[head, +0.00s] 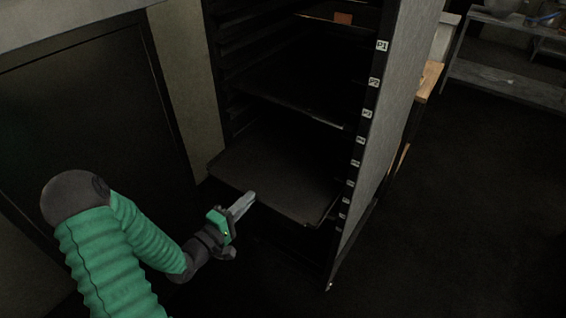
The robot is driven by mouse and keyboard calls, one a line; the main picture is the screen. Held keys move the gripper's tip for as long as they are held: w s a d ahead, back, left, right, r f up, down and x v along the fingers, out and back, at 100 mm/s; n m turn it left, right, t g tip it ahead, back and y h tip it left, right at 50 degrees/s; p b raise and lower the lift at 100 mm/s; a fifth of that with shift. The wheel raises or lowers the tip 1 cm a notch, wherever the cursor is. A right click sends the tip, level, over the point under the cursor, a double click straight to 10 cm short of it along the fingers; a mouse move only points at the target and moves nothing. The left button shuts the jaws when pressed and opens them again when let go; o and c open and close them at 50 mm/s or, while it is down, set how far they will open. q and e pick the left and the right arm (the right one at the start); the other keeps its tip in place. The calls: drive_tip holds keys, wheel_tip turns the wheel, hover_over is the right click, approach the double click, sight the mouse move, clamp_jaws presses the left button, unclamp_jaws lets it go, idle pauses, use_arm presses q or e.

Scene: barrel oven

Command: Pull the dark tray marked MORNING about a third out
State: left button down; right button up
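A dark flat tray (275,178) sits low in the tall rack and juts out from its front. I can read no MORNING mark on it or on any other tray. My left gripper (248,200) is at this tray's front edge, left of its middle, with its pale fingertips touching or very close to the rim. The fingers overlap in this view, so I cannot tell whether they are closed on the rim. My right gripper is not in view.
The rack has labelled slots, with tags such as P1 (381,45) down its right post. Another tray (300,95) sits higher, and an orange card (343,18) shows near the top. A dark panel (90,120) stands left. A metal shelf (505,85) is at back right; floor there is clear.

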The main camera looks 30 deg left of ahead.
use_arm(q)
drive_tip(key=shift+s+a+p, duration=0.15)
drive_tip(key=shift+s+p, duration=0.15)
drive_tip(key=shift+s, duration=1.05)
drive_tip(key=shift+s+a+p, duration=0.15)
drive_tip(key=shift+s+p, duration=0.1)
drive_tip(key=shift+s, duration=1.05)
drive_tip(key=c, duration=2)
unclamp_jaws()
drive_tip(key=shift+s, duration=0.1)
drive_tip(key=shift+c, duration=0.2)
drive_tip(key=o, duration=0.5)
drive_tip(key=s, duration=0.2)
drive_tip(key=s+p, duration=0.1)
drive_tip(key=s, duration=0.5)
drive_tip(key=shift+a+p, duration=0.3)
drive_tip(key=shift+w, duration=0.1)
